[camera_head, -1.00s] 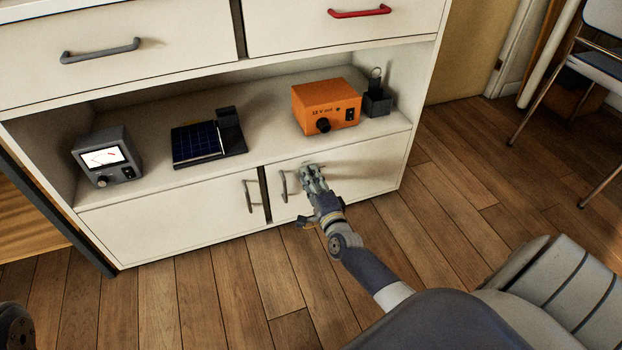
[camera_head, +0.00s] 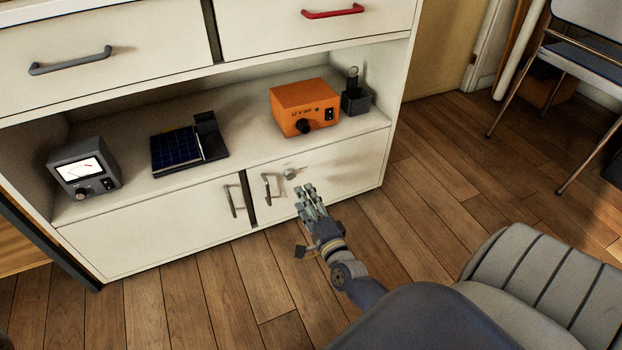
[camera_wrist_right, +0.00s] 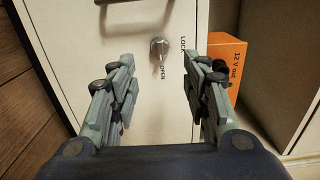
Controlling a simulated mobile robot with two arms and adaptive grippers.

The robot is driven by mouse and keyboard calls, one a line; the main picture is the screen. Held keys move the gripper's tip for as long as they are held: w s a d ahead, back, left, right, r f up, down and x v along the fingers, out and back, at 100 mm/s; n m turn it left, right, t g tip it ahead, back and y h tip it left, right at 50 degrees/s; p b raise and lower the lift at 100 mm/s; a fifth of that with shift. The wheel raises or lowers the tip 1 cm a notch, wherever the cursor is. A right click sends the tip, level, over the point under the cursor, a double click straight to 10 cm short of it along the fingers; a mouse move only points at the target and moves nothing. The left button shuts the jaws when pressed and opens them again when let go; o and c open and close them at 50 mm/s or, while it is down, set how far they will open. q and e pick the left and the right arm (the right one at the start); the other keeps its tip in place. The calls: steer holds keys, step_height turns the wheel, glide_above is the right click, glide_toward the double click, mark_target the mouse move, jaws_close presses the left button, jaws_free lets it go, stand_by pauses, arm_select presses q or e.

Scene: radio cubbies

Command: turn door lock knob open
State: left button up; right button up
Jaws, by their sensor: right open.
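The silver door lock knob (camera_head: 291,173) is on the right lower cabinet door (camera_head: 345,172), right of that door's grey handle (camera_head: 268,188). In the right wrist view the knob (camera_wrist_right: 159,47) shows between my fingers and beyond their tips, with the words LOCK and OPEN printed beside it. A short part of the knob appears to point toward OPEN. My right gripper (camera_head: 309,192) is open and empty, in front of the door and a little below and right of the knob, apart from it.
On the shelf above stand a grey meter (camera_head: 85,168), a dark blue panel (camera_head: 178,148), an orange 12 V box (camera_head: 304,107) and a small black device (camera_head: 355,97). The left door has its own handle (camera_head: 233,201). Wooden floor (camera_head: 430,200) is clear right of the cabinet.

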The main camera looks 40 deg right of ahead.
steer(key=shift+v, duration=1.7)
